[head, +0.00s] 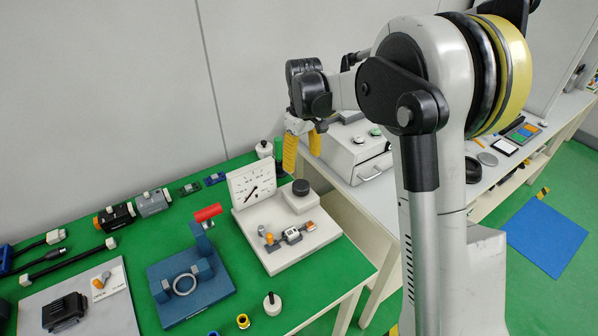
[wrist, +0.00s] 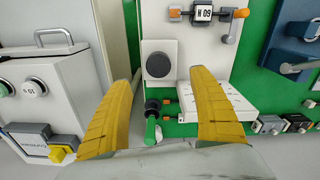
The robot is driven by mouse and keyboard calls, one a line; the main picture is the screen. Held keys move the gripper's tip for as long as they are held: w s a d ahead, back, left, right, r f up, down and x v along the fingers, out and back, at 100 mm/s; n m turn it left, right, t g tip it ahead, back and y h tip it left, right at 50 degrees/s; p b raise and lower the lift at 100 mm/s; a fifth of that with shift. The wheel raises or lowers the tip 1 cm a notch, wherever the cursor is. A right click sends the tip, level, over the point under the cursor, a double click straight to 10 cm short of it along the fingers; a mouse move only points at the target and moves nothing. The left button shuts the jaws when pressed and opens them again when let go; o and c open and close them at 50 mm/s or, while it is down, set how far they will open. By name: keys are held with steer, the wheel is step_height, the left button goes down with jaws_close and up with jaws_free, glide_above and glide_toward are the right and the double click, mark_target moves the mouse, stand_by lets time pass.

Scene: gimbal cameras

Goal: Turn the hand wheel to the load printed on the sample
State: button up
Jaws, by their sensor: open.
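A white test stand (head: 272,248) on the green table carries a dial gauge (head: 252,187) with a dark needle; its numbers are too small to read. The black round hand wheel (head: 300,187) sits on a raised block; the wrist view also shows it (wrist: 158,65). The sample (head: 291,236) lies between orange-ended holders. In the wrist view, the sample's label (wrist: 203,13) is upside down and seems to read 60 N. My gripper (head: 303,152) is open, its yellow fingers above and behind the stand. In the wrist view, the hand wheel appears between its fingertips (wrist: 167,78), apart from both.
A blue fixture (head: 190,285) with a red handle stands left of the stand. A white box (head: 355,160) with a front handle stands to the right. A green bottle (wrist: 151,129) and a white knobbed piece (head: 264,149) are behind the stand. Several small parts lie at the left.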

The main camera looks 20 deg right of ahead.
mark_target(302, 185)
steer(key=shift+w+d+f, duration=0.15)
steer(key=shift+w+f, duration=0.45)
steer(key=shift+f, duration=0.25)
step_height(302, 185, down, 10)
steer(key=b, duration=0.4)
steer(key=shift+f, duration=0.25)
steer(key=c, duration=1.2)
